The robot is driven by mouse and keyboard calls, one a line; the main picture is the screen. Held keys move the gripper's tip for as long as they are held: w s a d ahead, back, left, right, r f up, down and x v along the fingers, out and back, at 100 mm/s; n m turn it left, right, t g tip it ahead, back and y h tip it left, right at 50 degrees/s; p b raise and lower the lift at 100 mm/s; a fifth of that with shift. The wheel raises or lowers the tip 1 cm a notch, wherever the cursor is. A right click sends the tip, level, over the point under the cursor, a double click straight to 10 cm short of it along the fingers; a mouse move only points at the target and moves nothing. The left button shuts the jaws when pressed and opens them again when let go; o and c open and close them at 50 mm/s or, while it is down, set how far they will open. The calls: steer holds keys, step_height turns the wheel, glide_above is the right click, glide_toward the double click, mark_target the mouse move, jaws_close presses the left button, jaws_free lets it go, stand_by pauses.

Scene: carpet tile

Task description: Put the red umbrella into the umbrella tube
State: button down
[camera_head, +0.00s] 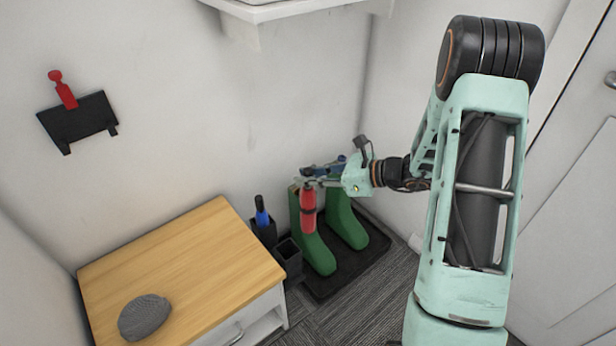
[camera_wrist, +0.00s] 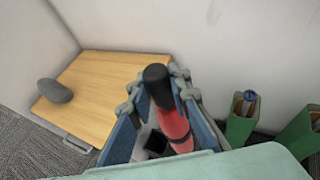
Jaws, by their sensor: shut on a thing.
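My gripper (camera_head: 312,183) is shut on the red umbrella (camera_head: 308,208), which hangs roughly upright in front of a green boot. In the wrist view the umbrella (camera_wrist: 174,124), with its black end (camera_wrist: 157,78), sits between my gripper's fingers (camera_wrist: 160,97). Two black square tubes stand beside the cabinet. The front tube (camera_head: 289,262) looks empty; the rear tube (camera_head: 263,231) holds a blue umbrella (camera_head: 262,212). The red umbrella is above and right of the front tube in the head view. A dark square opening below it shows partly in the wrist view.
Green boots (camera_head: 318,255) stand on a black tray (camera_head: 350,268), close right of the tubes. A wooden-topped cabinet (camera_head: 190,265) with a grey stone-like object (camera_head: 145,317) is at left. A black wall rack (camera_head: 80,122) holds a red item (camera_head: 63,90). A white shelf (camera_head: 280,8) is above.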

steer(key=shift+s+a, duration=0.1)
steer(key=shift+a, duration=0.05)
steer(key=shift+s+a+f+b, duration=0.5)
steer(key=shift+s+a+b, duration=0.5)
steer(key=shift+s+a, duration=1.7)
step_height(320, 180, down, 15)
steer(key=w+a+b, duration=0.1)
steer(key=b, duration=0.6)
steer(key=shift+r+b, duration=0.2)
steer(key=shift+b, duration=0.1)
stand_by(0.5)
steer(key=c, duration=1.7)
jaws_free()
steer(key=shift+d, duration=0.1)
